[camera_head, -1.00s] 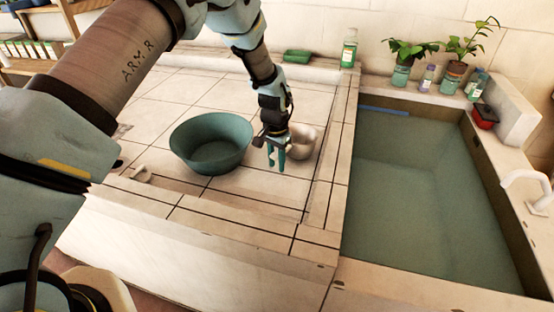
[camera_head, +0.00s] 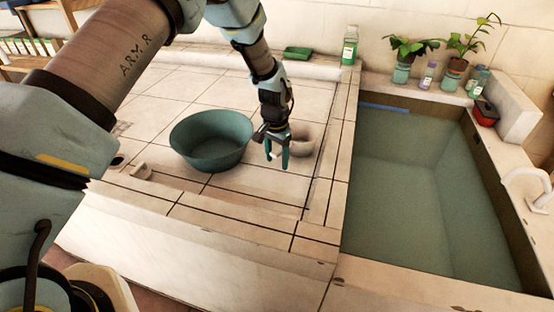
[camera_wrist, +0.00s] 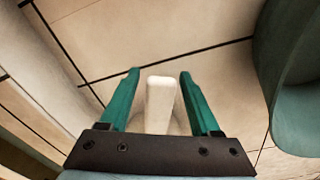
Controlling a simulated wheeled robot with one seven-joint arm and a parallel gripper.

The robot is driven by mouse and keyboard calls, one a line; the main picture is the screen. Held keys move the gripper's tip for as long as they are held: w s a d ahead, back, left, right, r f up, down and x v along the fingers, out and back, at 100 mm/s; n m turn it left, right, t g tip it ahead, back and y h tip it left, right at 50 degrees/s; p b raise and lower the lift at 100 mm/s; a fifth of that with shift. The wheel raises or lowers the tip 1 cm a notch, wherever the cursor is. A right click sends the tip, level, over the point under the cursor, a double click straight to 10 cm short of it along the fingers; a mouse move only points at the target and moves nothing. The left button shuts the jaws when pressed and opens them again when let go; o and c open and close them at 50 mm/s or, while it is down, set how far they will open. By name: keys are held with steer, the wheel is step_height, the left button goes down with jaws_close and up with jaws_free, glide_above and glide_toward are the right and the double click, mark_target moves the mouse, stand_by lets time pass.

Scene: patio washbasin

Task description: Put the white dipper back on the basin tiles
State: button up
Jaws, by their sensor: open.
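The white dipper (camera_head: 303,141) is on the basin tiles (camera_head: 255,183), right of the teal bowl and left of the water tank; it appears to rest on the tiles. My gripper (camera_head: 277,155) is at its left side in the head view and hides part of it. In the wrist view, the dipper's pale handle (camera_wrist: 161,98) stands between my two green fingers (camera_wrist: 160,80), with a gap on each side. The jaws are open. The dipper's cup is mostly hidden behind the gripper's dark mount in that view.
The teal bowl (camera_head: 211,142) stands close to the left of my gripper, and its side shows in the wrist view (camera_wrist: 300,75). The water-filled tank (camera_head: 425,190) is on the right. A green soap dish (camera_head: 298,53) and bottle (camera_head: 349,46) stand at the back. Tiles in front are clear.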

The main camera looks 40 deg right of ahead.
steer(key=r+b, duration=0.1)
steer(key=r, duration=0.4)
steer(key=r+b, duration=0.2)
steer(key=r, duration=0.4)
steer(key=shift+a+r, duration=0.2)
steer(key=shift+r, duration=0.1)
steer(key=w+a+r+n, duration=0.2)
steer(key=w+a, duration=0.2)
steer(key=a, duration=0.4)
steer(key=w+a+r+n, duration=0.2)
steer(key=w+a+n, duration=0.1)
steer(key=a, duration=0.6)
steer(key=w+a+r+n, duration=0.2)
steer(key=w+a, duration=0.2)
steer(key=a, duration=0.4)
steer(key=s+a+n, duration=0.3)
steer(key=a+n, duration=0.1)
steer(key=a, duration=0.8)
steer(key=s+a+r+n+t, duration=0.1)
steer(key=s+a+n, duration=0.2)
steer(key=a, duration=0.9)
steer(key=shift+s+a+r+n+t, duration=0.15)
steer(key=shift+s+r+n+t, duration=0.2)
steer(key=shift+s, duration=0.35)
steer(key=shift+f, duration=0.1)
